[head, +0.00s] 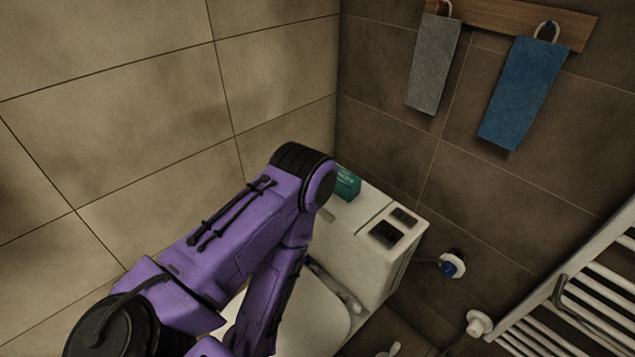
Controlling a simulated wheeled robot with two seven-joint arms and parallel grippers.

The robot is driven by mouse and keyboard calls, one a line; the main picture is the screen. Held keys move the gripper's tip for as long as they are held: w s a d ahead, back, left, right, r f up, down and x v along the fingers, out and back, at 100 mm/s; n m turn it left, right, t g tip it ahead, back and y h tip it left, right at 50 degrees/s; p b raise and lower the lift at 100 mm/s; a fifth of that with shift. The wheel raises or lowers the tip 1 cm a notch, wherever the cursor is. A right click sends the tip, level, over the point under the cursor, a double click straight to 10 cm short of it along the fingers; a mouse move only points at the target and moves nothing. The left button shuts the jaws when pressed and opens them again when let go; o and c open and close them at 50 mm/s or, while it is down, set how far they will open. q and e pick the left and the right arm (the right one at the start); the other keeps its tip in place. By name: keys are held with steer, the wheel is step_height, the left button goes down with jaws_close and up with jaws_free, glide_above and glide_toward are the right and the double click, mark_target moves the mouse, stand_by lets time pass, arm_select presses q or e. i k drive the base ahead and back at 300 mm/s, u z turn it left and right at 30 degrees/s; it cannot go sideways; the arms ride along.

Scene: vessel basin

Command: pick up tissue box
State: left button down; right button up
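A green box (347,183), which looks like the tissue box, stands on the far end of the white cistern top (355,212), against the wall corner. Its left part is hidden behind the elbow of my purple arm. That arm comes in from the lower left, rises to the elbow beside the box, and folds back down past the bottom edge. Whether the elbow touches the box cannot be told. Neither of my grippers shows in the head view.
A white toilet lid (315,318) lies below the cistern. A grey towel (434,64) and a blue towel (524,92) hang from a wooden rail (500,18). A white towel radiator (570,300) is at the lower right. Tiled walls close the corner.

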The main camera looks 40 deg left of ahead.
mark_target(348, 185)
steer(key=u, duration=0.95)
